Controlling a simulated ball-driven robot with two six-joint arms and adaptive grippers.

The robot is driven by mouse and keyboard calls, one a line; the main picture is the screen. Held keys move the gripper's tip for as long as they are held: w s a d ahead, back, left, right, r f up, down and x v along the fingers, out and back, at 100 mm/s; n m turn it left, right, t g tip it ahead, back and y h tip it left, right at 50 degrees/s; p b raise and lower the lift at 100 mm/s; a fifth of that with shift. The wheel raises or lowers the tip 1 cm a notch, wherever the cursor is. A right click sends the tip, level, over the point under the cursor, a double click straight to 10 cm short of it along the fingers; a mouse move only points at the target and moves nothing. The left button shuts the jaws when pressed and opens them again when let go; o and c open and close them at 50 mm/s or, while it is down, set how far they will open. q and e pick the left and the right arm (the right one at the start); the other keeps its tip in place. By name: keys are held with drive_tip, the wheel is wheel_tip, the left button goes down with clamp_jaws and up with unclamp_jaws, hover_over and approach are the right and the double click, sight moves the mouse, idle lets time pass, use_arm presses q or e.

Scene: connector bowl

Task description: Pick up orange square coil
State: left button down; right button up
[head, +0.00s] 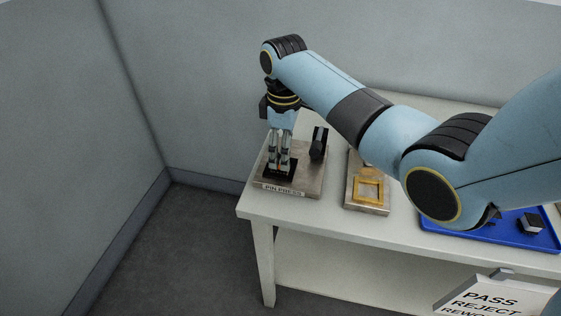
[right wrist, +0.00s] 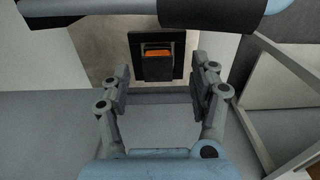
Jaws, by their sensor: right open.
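A small orange piece (right wrist: 158,54), which looks like the orange square coil, sits in a dark holder on a black square plate (right wrist: 183,40) in the right wrist view. Only its upper part shows. In the head view this black plate (head: 266,173) lies on the pin press base, and the orange piece cannot be made out. My right gripper (head: 279,168) points down over the plate. Its fingers also show in the right wrist view (right wrist: 164,82), spread apart with nothing between them, the orange piece just beyond their tips. My left gripper is out of view.
The press base (head: 310,187) carries a black upright block (head: 318,143). A gold square frame (head: 368,181) lies on a stand to its right. A blue tray (head: 470,240) with dark parts is farther right. The table's left edge is close to the press.

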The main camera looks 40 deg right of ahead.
drive_tip(key=f, duration=0.3)
drive_tip(key=shift+w+f, duration=0.2)
drive_tip(key=shift+f, duration=0.1)
drive_tip(key=c, duration=0.4)
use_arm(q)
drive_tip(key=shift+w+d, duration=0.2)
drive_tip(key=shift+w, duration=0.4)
use_arm(e)
clamp_jaws()
